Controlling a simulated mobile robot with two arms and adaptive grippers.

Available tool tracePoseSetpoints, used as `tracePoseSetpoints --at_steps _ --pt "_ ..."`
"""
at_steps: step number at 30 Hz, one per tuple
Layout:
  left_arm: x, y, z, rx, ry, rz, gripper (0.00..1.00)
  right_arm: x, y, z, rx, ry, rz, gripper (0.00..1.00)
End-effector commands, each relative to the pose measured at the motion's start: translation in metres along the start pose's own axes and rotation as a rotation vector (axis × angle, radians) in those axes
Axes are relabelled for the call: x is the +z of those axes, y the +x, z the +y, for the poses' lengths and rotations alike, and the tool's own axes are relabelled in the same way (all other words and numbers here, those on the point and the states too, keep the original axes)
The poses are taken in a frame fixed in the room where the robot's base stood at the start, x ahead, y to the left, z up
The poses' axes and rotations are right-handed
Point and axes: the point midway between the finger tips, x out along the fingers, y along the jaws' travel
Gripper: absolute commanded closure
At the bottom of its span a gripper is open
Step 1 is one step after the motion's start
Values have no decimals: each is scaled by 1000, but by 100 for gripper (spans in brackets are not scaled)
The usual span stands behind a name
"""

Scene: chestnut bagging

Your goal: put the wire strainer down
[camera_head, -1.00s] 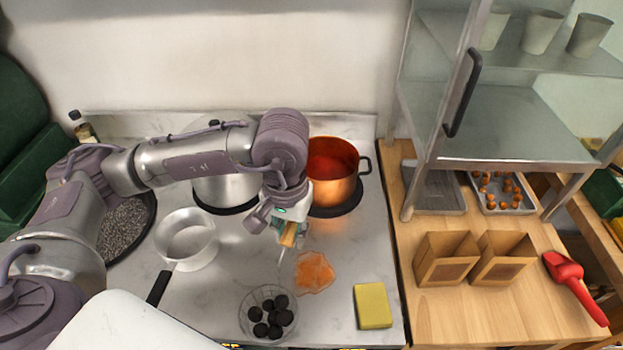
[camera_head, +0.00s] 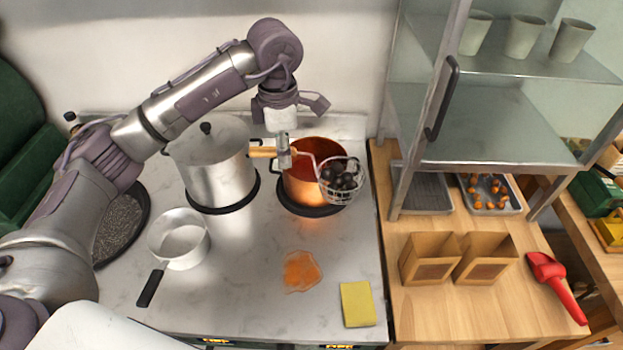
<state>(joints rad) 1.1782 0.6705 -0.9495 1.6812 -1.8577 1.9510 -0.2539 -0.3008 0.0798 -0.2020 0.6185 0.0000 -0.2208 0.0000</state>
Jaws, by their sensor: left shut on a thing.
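The wire strainer (camera_head: 342,197) is a mesh basket holding several dark round pieces (camera_head: 345,177), with a thin bent wire neck and a wooden handle (camera_head: 262,152). My left gripper (camera_head: 284,155) is shut on the handle and points down. It holds the strainer up in the air, so the basket overlaps the right side of the copper pot (camera_head: 299,190) in the head view. I cannot tell its exact height above the pot and counter. My right gripper is not in view.
A lidded steel pot (camera_head: 216,170) stands left of the copper pot. A saucepan (camera_head: 180,242), an orange spill (camera_head: 300,271) and a yellow sponge (camera_head: 357,304) are on the marble counter (camera_head: 240,300). A glass cabinet (camera_head: 485,120) stands right.

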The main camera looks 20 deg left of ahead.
Motion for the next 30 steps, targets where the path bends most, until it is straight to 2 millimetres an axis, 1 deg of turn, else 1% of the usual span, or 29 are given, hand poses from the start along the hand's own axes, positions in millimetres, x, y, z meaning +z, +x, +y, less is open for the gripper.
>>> tracePoseSetpoints --at_steps 1,6,10,13,15,18,24,26,30 --pt "2 -8 6 0 -103 -3 100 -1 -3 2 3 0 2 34" --pt "7 -22 23 1 -434 -3 100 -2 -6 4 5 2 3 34" --pt "9 -25 32 -1 -634 -4 100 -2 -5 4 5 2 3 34" --pt "10 -22 37 0 -759 -3 100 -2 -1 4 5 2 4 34" --pt "12 -15 40 -2 -834 -2 100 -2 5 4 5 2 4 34" --pt "12 1 43 -2 -922 -2 100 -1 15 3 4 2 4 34" --pt "12 21 46 -1 -987 -2 100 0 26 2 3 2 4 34" --pt "12 26 46 -2 -995 -1 100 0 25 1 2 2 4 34" --pt "12 47 45 -4 -1001 3 100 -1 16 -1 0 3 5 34"
